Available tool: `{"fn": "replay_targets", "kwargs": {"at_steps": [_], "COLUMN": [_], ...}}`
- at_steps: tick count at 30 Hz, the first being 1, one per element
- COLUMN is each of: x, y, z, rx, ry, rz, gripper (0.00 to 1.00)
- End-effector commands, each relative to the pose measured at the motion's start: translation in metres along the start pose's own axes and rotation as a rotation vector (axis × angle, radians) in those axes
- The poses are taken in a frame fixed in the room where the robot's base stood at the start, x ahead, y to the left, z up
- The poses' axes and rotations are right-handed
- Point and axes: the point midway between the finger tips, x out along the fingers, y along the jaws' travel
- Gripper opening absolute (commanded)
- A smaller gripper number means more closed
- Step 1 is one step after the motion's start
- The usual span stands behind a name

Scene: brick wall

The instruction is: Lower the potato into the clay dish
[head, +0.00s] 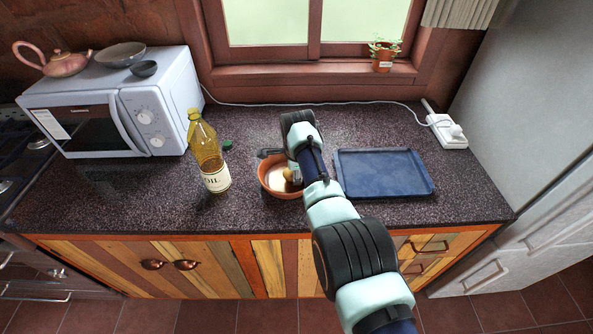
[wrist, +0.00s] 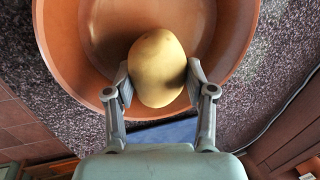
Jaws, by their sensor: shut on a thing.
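The potato (wrist: 157,68) is pale yellow-brown and sits between the two fingers of my gripper (wrist: 159,88) in the wrist view. My gripper is shut on it. The potato also shows small in the head view (head: 288,174), over the clay dish (head: 268,186). The clay dish is round, orange-brown and open at the top; its rim and inner wall show around the potato in the wrist view (wrist: 52,40). I cannot tell whether the potato touches the dish floor. My arm hides the right part of the dish in the head view.
An oil bottle (head: 208,155) stands left of the dish, with a small green item (head: 227,145) beside it. A blue tray (head: 384,173) lies to the right. A microwave (head: 120,105) stands at the left. A white cable runs along the back to a socket block (head: 447,131).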

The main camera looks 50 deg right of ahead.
Motion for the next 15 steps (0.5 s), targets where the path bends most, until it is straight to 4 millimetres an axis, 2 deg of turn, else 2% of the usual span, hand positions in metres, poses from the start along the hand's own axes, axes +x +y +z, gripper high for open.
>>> {"fn": "replay_targets", "kwargs": {"at_steps": [15], "x": [0.008], "y": [0.0022], "z": [0.0001], "rx": [0.0], "ry": [0.0], "rz": [0.0], "gripper": [0.17]}}
